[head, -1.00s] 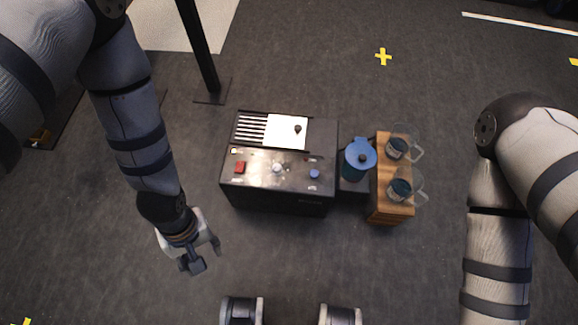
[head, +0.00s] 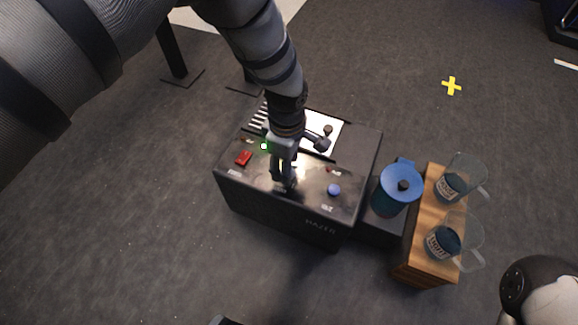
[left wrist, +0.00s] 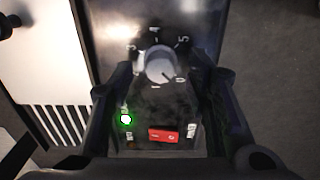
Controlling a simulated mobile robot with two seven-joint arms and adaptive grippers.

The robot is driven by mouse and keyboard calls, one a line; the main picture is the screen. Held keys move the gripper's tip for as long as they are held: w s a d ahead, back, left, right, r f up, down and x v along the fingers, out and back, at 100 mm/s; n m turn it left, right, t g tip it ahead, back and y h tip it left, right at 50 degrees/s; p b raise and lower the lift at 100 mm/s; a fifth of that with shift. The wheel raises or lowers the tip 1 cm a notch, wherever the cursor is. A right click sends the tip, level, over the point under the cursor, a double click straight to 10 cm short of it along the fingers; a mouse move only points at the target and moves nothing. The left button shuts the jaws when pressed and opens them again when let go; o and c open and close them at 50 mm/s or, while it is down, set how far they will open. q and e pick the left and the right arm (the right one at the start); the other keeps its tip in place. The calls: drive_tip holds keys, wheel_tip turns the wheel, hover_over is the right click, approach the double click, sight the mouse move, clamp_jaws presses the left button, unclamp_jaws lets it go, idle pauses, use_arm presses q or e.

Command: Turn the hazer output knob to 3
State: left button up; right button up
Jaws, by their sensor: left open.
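The hazer (head: 290,222) is a black box with a control panel on top. Its output knob (left wrist: 160,65) is a round grey-white knob in the left wrist view, ringed by printed numbers. A dark mark on the knob points to the lower right, close to the 0. My left gripper (head: 284,184) is open and low over the panel, with a finger on either side of the knob. I cannot tell whether the fingers touch it. In the head view the gripper hides the knob. My right gripper is out of view.
The panel also has a red switch (head: 243,158), a glowing green light (head: 264,146) and a blue button (head: 334,190). A blue-lidded jug (head: 400,184) stands right of the box. Beside it, a wooden stand (head: 424,236) holds two glass mugs (head: 456,180).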

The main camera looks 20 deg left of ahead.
use_arm(q)
drive_tip(key=shift+f, duration=0.4)
clamp_jaws()
drive_tip(key=shift+m, duration=0.3)
